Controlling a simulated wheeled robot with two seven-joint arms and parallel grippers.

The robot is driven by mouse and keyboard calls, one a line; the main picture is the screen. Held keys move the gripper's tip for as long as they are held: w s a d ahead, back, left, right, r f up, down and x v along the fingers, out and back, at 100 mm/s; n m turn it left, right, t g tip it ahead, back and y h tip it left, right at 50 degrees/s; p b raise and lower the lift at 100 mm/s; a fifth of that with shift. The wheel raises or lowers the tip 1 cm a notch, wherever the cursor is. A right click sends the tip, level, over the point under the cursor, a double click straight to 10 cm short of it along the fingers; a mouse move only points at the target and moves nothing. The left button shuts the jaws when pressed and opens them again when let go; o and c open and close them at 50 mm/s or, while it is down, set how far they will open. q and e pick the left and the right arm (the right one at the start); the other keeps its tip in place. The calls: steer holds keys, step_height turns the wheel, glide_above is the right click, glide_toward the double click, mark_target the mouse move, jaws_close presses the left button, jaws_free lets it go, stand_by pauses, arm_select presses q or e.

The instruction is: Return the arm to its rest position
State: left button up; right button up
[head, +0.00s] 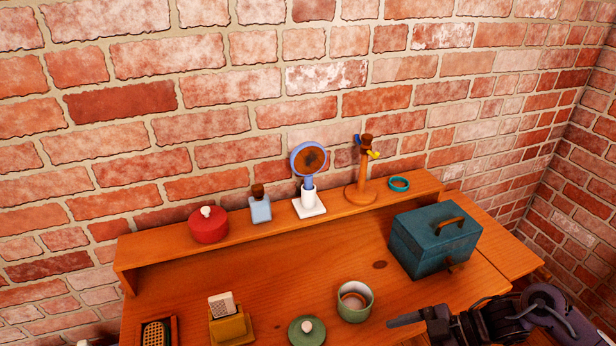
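My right gripper (408,321) comes in from the lower right, over the front right part of the wooden desk (300,276). Its dark fingers point left, just right of a green cup (355,302) and in front of a teal box (434,240). I see nothing held in it, but the finger gap does not show clearly. The arm behind it runs out past the lower right edge. My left gripper is out of view.
The raised back shelf (230,252) holds a red lidded pot (208,226), a blue bottle (260,207), a round mirror in a white holder (309,199), a wooden stand (361,190) and a teal ring (399,184). In front lie a green lid (306,333), a yellow holder (230,328) and a brush tray (174,330).

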steer(key=w+a+m+t+h, duration=0.4)
steer(key=w+a+t+h, duration=0.1)
steer(key=a+t, duration=0.25)
steer(key=s+d+r+m+g+h, duration=0.2)
steer(key=s+d+m+g+h, duration=0.5)
steer(key=s+m, duration=0.55)
step_height(320, 180, down, 32)
steer(key=s+d+n, duration=0.1)
steer(key=s, duration=0.2)
steer(key=s+d+f, duration=0.2)
steer(key=s+f, duration=0.6)
steer(key=s, duration=0.1)
steer(key=s+d+f, duration=0.1)
steer(key=s+f, duration=0.7)
steer(key=s, duration=0.1)
steer(key=shift+s+d+f, duration=0.35)
steer(key=shift+d, duration=0.05)
